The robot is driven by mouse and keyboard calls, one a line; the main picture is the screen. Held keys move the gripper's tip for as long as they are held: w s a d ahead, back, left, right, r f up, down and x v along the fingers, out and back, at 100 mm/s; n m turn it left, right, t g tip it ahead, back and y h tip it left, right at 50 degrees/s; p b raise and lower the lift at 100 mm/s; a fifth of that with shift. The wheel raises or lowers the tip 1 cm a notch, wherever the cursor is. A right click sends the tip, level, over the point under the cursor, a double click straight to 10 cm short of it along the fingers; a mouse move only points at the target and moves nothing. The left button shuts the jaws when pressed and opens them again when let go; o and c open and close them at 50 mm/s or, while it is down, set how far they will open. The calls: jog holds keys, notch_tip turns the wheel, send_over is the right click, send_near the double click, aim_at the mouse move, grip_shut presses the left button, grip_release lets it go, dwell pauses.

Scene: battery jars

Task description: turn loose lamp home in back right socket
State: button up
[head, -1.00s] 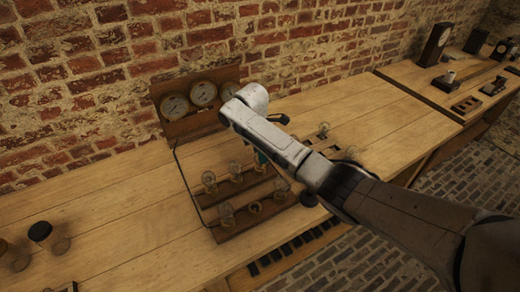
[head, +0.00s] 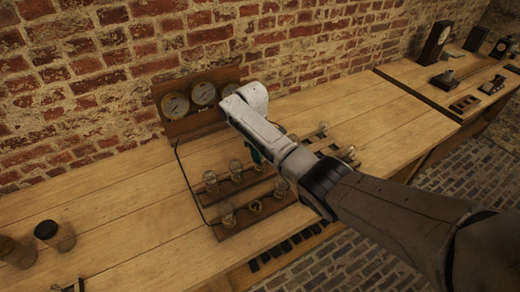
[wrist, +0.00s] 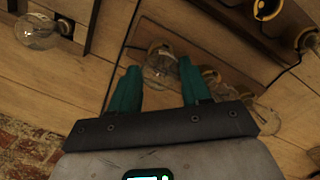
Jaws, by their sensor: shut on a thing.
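The lamp board (head: 216,234) stands on the bench with two rows of sockets, several holding clear glass lamps. My gripper (wrist: 157,78) has its two teal fingers around a glass lamp (wrist: 160,72) at the back right of the board. The fingers are shut on it. Its base is mostly hidden by the glass, so I cannot tell how deep it sits. Two other back-row lamps show in the head view, at the middle (head: 236,170) and the left (head: 211,182). In the head view my arm hides most of the gripper and the held lamp.
A gauge panel (head: 201,98) stands behind the board near the brick wall. An empty socket (head: 255,206) lies in the front row between a left lamp (head: 227,213) and a right lamp (head: 281,186). A spare lamp (wrist: 38,32) lies on a rack beside the board.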

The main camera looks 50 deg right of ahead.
jog(key=shift+m, duration=0.5)
jog(key=o, duration=1.2)
jog(key=shift+o, duration=0.2)
jog(key=shift+r, duration=0.1)
notch_tip(320, 180, up, 11)
jog(key=w, duration=0.1)
jog(key=shift+a+f, duration=0.15)
jog(key=shift+f, duration=0.05)
